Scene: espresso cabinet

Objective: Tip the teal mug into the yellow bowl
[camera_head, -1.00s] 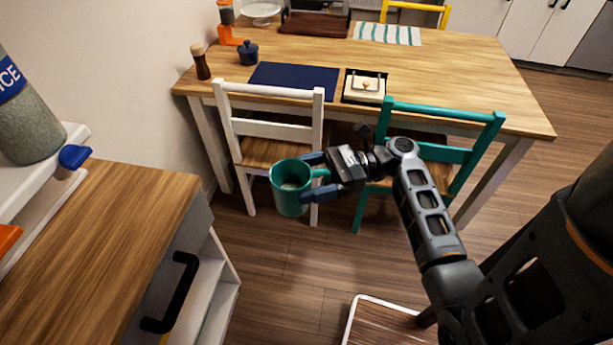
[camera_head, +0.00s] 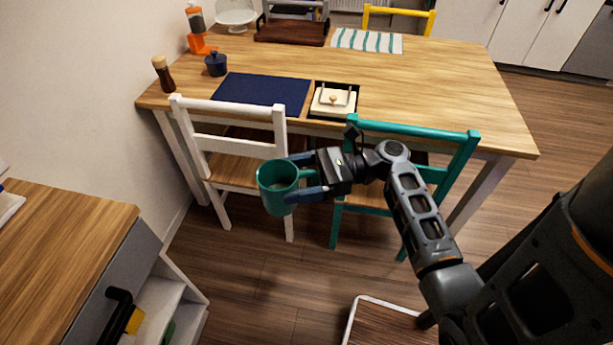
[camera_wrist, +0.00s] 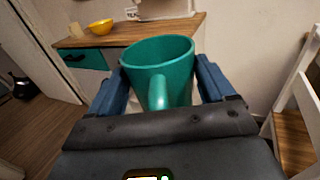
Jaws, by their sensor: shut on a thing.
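The teal mug (camera_head: 275,190) is upright in my gripper (camera_head: 300,178), held in the air in front of the white chair in the head view. The yellow bowl (camera_wrist: 101,27) stands on a wooden counter beyond the mug, to the upper left in the wrist view. It does not show in the head view. The gripper is apart from the bowl.
A wooden counter (camera_wrist: 130,33) with a teal drawer front is in the wrist view. In the head view, a wooden dining table (camera_head: 420,85), a white chair (camera_head: 228,180) and a teal chair (camera_head: 415,130) stand close behind the gripper. A wood-topped cabinet (camera_head: 60,240) is at left.

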